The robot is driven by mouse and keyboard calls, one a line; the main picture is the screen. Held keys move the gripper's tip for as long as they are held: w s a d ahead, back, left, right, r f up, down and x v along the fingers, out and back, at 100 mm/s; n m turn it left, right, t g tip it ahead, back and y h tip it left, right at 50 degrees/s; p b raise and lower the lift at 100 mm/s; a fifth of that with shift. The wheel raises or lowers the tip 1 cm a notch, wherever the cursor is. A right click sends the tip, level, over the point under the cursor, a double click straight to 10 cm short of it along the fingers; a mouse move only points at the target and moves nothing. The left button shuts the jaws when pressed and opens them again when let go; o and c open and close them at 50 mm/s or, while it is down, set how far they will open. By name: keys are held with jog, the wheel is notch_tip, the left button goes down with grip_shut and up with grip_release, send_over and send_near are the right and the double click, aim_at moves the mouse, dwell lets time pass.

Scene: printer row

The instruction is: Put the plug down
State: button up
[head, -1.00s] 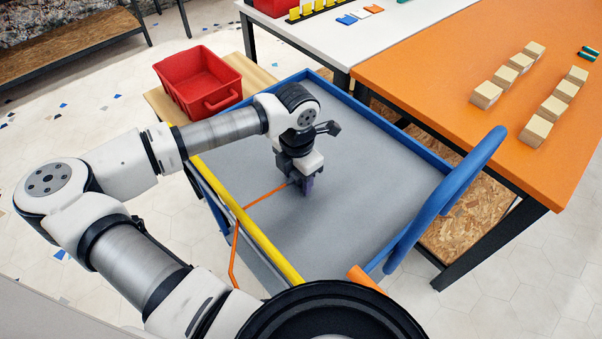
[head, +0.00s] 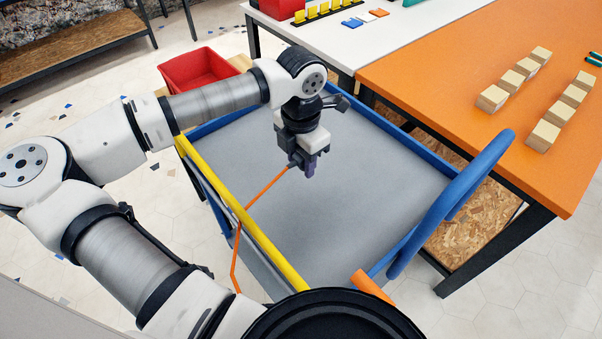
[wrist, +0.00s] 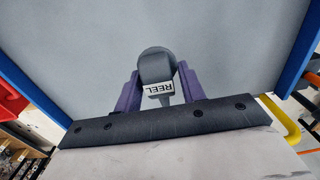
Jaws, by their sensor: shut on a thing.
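My gripper (head: 309,168) is over the grey bed of a blue-rimmed cart (head: 370,190), pointing down. In the wrist view its purple fingers (wrist: 160,92) are shut on a dark grey plug (wrist: 155,66) with a white label reading REEL. The plug sits between the fingers, and its rounded end shows past them. In the head view the gripper mostly hides the plug. An orange cable (head: 266,188) runs from the gripper to the cart's yellow rail (head: 262,243) and hangs over it. The plug appears held above the bed.
The cart bed is otherwise bare. A red bin (head: 197,70) stands behind the cart. An orange table (head: 450,75) with several wooden blocks is at the right, and a white table (head: 330,40) is behind. A blue handle (head: 455,200) rises at the cart's right end.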

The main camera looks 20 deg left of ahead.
notch_tip(320, 180, up, 13)
jog(key=b, duration=0.1)
jog(key=shift+r, duration=0.15)
jog(key=shift+s, duration=0.15)
